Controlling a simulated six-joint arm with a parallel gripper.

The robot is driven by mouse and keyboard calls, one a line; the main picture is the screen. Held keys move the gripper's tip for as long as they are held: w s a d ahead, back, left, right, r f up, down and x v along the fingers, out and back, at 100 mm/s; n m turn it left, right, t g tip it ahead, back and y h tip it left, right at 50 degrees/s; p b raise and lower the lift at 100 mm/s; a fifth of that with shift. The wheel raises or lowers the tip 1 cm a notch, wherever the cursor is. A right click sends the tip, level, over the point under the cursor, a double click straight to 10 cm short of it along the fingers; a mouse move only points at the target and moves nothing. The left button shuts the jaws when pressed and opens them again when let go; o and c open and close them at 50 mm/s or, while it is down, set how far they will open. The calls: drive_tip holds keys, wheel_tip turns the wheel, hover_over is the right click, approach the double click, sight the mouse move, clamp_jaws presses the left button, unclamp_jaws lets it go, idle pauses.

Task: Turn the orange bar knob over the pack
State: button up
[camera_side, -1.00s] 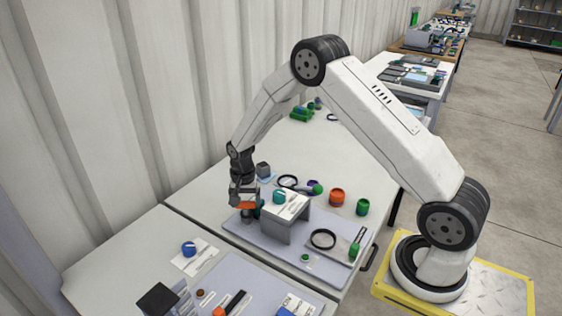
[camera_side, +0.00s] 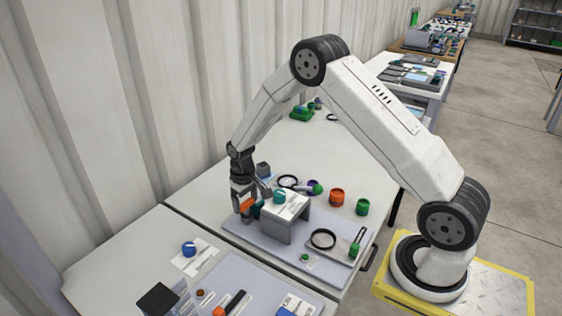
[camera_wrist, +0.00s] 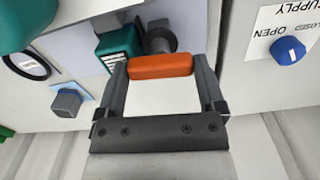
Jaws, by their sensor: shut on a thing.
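The orange bar knob (camera_wrist: 160,66) lies crosswise between my fingers in the wrist view. My gripper (camera_wrist: 161,72) is shut on its two ends. In the side view the orange knob (camera_side: 247,203) shows between the fingers of my gripper (camera_side: 245,206), which points down at the back left of the lilac board. A teal block (camera_wrist: 120,48), possibly the pack, sits beside the knob in the wrist view. A dark grey round fitting (camera_wrist: 158,38) shows just beyond the knob. My gripper partly hides the teal block in the side view.
A grey raised stand (camera_side: 285,210) with a teal knob (camera_side: 280,197) is close right of my gripper. A blue knob (camera_side: 189,249) is on a white plate at front left. Orange (camera_side: 337,197) and green (camera_side: 362,207) round pieces stand further right.

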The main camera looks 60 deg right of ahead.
sight(246, 202)
drive_tip(key=shift+r+n, duration=0.1)
drive_tip(key=shift+n, duration=0.4)
drive_tip(key=shift+w, duration=0.1)
drive_tip(key=o, duration=1)
drive_tip(key=shift+c, duration=0.2)
drive_tip(key=shift+r, duration=3.9)
